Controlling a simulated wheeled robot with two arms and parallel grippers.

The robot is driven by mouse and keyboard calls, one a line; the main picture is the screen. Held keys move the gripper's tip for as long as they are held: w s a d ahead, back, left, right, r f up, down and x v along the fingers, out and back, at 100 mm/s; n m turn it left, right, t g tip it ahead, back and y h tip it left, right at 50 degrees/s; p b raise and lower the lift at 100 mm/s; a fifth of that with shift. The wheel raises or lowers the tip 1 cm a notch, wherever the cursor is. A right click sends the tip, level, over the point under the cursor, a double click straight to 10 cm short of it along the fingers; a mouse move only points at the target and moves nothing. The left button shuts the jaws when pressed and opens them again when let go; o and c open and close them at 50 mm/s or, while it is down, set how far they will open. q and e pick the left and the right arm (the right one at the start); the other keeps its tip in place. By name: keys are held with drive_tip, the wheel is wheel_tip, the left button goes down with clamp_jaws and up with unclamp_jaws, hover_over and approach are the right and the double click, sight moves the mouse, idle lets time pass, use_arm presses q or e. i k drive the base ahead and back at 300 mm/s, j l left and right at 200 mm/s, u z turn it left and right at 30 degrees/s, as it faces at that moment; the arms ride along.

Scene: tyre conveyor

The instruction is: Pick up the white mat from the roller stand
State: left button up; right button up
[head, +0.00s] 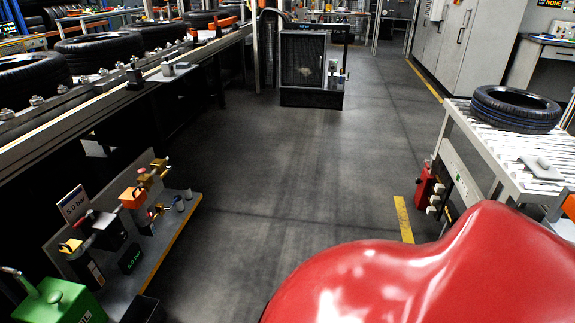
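The roller stand (478,135) is at the right, with a pale top of rollers. A small, flat, pale grey-white piece (541,172) with a raised part lies on its near end; it may be the white mat, but it is too small to be sure. A black tyre (516,108) lies flat on the stand behind that piece. Neither of my grippers is in view. The near right corner of the stand is partly cut off by the picture edge and by a close red surface.
A conveyor (110,78) with several black tyres runs along the left. A low shelf unit (165,235) with fittings stands at lower left. A dark caged unit (311,70) stands at the back. The grey floor between is clear. A red device (426,187) sits beside the stand.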

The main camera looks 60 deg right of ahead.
sight(541, 168)
drive_tip(key=z, duration=3.45)
